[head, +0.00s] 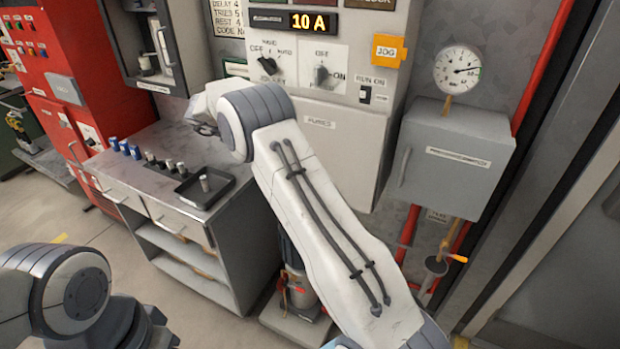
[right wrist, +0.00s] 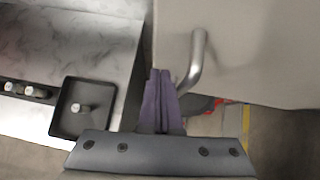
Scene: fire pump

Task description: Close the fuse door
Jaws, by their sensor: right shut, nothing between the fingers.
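The fuse door is the pale panel labelled "FUSES" (head: 345,150), low on the front of the grey control cabinet. My right arm crosses in front of its left part and hides its handle in the head view. In the right wrist view, a pale door panel (right wrist: 265,55) fills the upper right, with a metal bar handle (right wrist: 197,62) near its left edge. My right gripper (right wrist: 158,78) is shut and empty, close to the left of the handle. I cannot tell whether it touches the door, or how far the door stands open. My left gripper is out of view.
A workbench (head: 217,157) stands left of the cabinet, with a black tray (head: 222,189), several fuse-like cylinders and drawers. An open wall cabinet (head: 185,30) hangs above it. A grey box (head: 455,160), gauge (head: 457,70) and red pipes are on the right.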

